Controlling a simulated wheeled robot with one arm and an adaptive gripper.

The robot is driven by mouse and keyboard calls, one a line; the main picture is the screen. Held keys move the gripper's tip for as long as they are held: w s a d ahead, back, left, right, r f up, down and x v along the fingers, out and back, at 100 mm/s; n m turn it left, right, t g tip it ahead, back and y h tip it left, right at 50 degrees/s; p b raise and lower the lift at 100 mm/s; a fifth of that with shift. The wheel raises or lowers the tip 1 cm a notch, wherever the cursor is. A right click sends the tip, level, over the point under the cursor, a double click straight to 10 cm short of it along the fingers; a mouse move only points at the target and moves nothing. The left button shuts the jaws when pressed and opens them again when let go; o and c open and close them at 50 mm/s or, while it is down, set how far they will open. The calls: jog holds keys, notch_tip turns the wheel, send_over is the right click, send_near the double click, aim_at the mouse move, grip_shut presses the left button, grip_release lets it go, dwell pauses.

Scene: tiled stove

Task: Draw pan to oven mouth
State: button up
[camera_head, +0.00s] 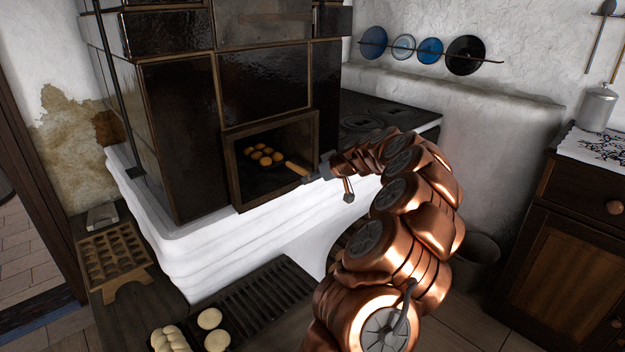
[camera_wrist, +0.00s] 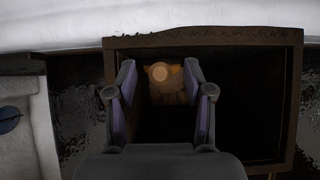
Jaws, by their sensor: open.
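The pan's light wooden handle (camera_head: 296,168) points out toward the oven mouth (camera_head: 234,172) at its right side. The pan body is dark and hard to make out inside the oven. Several golden buns (camera_head: 266,155) sit on it, deep in the opening. My gripper (camera_head: 313,169) is at the right edge of the mouth, close to the handle's end. In the wrist view my gripper (camera_wrist: 160,80) is open, with one finger on each side. The round handle end (camera_wrist: 161,72) shows between the fingers, with the buns behind it. I cannot tell whether the fingers touch it.
The oven frame (camera_wrist: 205,38) surrounds the dark opening. A white ledge (camera_head: 215,237) runs below the mouth. A stove top (camera_head: 385,114) lies to the right. Pale dough rounds (camera_head: 210,319), a slatted rack (camera_head: 262,297) and a wooden mould (camera_head: 110,254) are in front.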

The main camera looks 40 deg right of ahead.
grip_shut()
dwell(1.1)
